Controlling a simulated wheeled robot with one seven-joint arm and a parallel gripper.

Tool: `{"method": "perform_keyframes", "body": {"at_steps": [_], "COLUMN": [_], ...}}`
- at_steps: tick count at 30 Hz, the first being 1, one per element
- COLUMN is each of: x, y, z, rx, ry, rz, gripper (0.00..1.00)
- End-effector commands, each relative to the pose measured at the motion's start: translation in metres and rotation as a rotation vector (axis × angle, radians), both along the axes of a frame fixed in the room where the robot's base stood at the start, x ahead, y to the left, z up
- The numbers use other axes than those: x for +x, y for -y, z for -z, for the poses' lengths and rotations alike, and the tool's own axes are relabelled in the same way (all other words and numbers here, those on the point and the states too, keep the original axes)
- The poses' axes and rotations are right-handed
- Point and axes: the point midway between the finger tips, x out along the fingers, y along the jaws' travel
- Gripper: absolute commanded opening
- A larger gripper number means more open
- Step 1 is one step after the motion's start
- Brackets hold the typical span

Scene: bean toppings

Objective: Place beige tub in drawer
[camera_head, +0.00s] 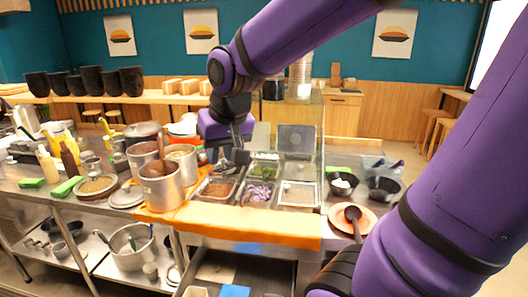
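An open drawer (268,272) with a grey metal inside is pulled out below the counter, at the bottom middle of the head view. A beige tub (195,292) shows at its front left, cut off by the bottom edge of the picture. A blue item (235,291) lies to its right in the drawer. My gripper (229,162) points down over the topping pans, well above and behind the drawer. It is small and dark here, and I cannot tell whether its fingers are open or hold anything.
Metal topping pans (261,193) stand behind an orange counter edge (240,222). Tall metal pots (161,186) stand to their left. A plate with a dark ladle (353,217) and black bowls (383,188) are at right. My arm covers much of the right side.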

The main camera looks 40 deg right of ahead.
Motion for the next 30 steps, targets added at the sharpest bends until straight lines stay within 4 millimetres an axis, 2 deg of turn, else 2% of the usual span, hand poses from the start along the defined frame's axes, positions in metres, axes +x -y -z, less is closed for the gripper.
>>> {"method": "perform_keyframes", "body": {"at_steps": [1, 6, 9, 13, 18, 30], "x": [-0.015, -0.064, -0.089, -0.111, -0.123, -0.123], "y": [0.001, 0.003, 0.004, 0.005, 0.005, 0.005], "z": [-0.010, -0.029, -0.035, -0.038, -0.039, -0.039], "rx": [-0.007, -0.036, -0.051, -0.065, -0.074, -0.074], "ry": [0.019, 0.054, 0.070, 0.085, 0.089, 0.089], "rz": [-0.018, -0.088, -0.125, -0.158, -0.177, -0.178], "gripper": [0.28, 0.28, 0.28, 0.28, 0.28, 0.28]}}
